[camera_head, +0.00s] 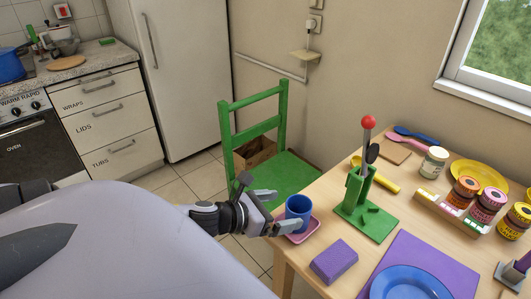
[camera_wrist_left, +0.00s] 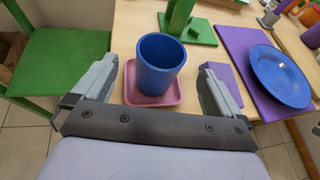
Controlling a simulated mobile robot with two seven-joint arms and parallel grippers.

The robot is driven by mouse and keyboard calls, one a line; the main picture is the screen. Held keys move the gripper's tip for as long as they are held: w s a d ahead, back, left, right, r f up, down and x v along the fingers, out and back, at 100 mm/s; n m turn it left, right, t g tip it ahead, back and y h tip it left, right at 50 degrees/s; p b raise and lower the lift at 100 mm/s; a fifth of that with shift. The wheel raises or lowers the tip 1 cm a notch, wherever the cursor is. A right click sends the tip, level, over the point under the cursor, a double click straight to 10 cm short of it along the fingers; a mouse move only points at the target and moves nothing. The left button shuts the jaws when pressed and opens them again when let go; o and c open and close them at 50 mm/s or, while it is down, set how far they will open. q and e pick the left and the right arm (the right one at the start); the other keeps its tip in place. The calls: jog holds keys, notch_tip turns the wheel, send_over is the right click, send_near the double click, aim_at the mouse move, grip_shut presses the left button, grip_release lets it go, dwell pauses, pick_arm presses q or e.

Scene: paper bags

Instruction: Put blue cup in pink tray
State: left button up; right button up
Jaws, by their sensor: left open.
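The blue cup (camera_head: 297,207) stands upright on the small pink tray (camera_head: 309,233) at the table's near left corner. In the left wrist view the cup (camera_wrist_left: 160,66) is over the middle of the tray (camera_wrist_left: 133,95), with its base inside the rim. My left gripper (camera_head: 284,209) is open at the tray's near side. In the left wrist view its fingers (camera_wrist_left: 160,88) are spread wide, one on each side of the cup and tray, with gaps between them and the cup. My right gripper is not in view.
A purple block (camera_head: 334,262) lies right of the tray. A green stand (camera_head: 366,210) is behind it. A blue plate (camera_head: 408,284) sits on a purple mat (camera_head: 452,266). A green chair (camera_head: 283,172) is beside the wooden table's left edge. Jars (camera_head: 466,190) stand at the right.

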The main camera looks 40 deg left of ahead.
pick_arm(q)
jog(key=s+d+f+m+g, duration=0.1)
jog(key=s+d+f+m, duration=0.4)
jog(key=m, duration=1.2)
jog(key=s+d+f+m+g+y, duration=0.1)
jog(key=s+d+f+m, duration=0.5)
jog(key=m, duration=1.2)
jog(key=shift+s+d+f, duration=0.15)
jog(key=shift+s+f, duration=0.55)
jog(key=shift+f, duration=0.2)
